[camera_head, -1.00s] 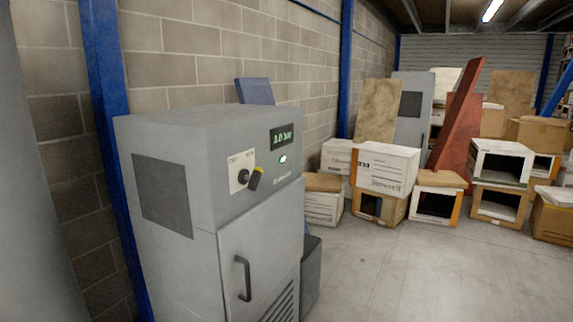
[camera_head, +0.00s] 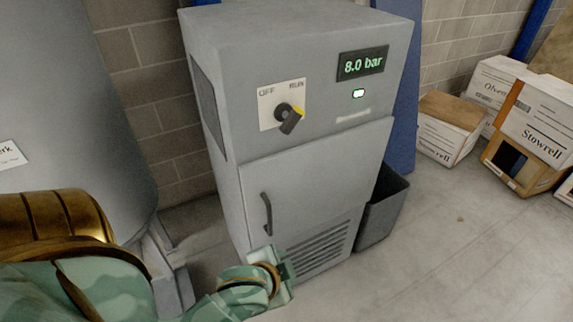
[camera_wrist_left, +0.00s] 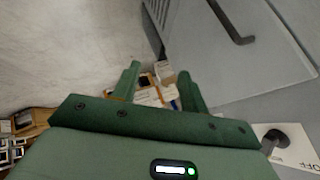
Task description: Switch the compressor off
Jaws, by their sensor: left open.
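The grey compressor cabinet (camera_head: 300,65) stands upright in the middle of the head view. Its display (camera_head: 362,63) reads 8.0 bar, and a small lamp (camera_head: 358,93) below it is lit. A black rotary knob (camera_head: 290,118) with a yellow mark sits on a pale plate (camera_head: 268,122). OFF is printed at the plate's upper left; the yellow mark faces away from it, to the right. My left gripper (camera_head: 272,270) is low, below the knob, by the door handle. In the wrist view its fingers (camera_wrist_left: 158,78) are apart and empty; the knob (camera_wrist_left: 273,140) shows at lower right.
A door handle (camera_head: 266,214) sticks out of the cabinet front. A grey bin (camera_head: 382,212) stands at its right side. A large grey tank (camera_head: 75,95) is at left. Cartons (camera_head: 448,125) stand at right, with clear floor (camera_head: 450,250) before them.

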